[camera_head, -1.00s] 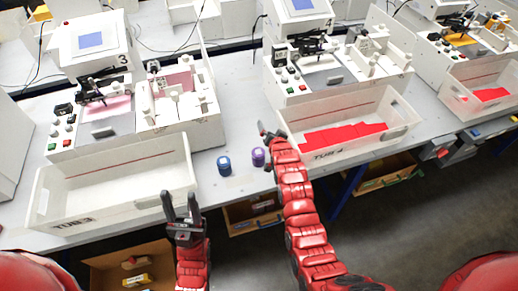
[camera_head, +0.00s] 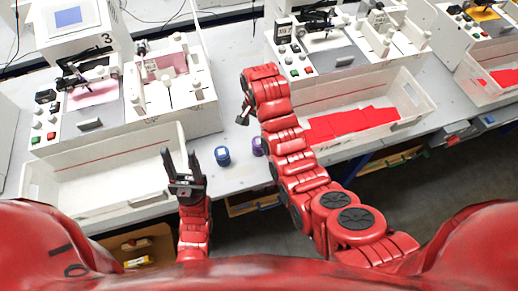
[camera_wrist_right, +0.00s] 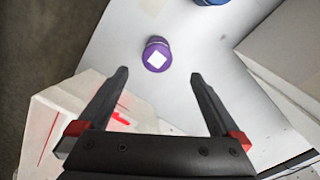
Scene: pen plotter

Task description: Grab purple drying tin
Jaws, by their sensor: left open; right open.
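The purple tin (camera_head: 258,146) stands on the bench in the gap between two machines, partly hidden by my right arm in the head view. In the right wrist view the purple tin (camera_wrist_right: 156,55) has a white diamond on its lid and lies ahead of the fingertips, between their lines. My right gripper (camera_wrist_right: 160,82) is open and empty, apart from the tin; it also shows in the head view (camera_head: 242,117), farther back than the tin. My left gripper (camera_head: 182,155) is open and empty in front of the left white bin.
A blue tin (camera_head: 222,156) stands just left of the purple one; its edge shows in the wrist view (camera_wrist_right: 208,2). A left white bin (camera_head: 110,182) and a right bin with red sheets (camera_head: 405,88) flank the gap. Machines stand behind.

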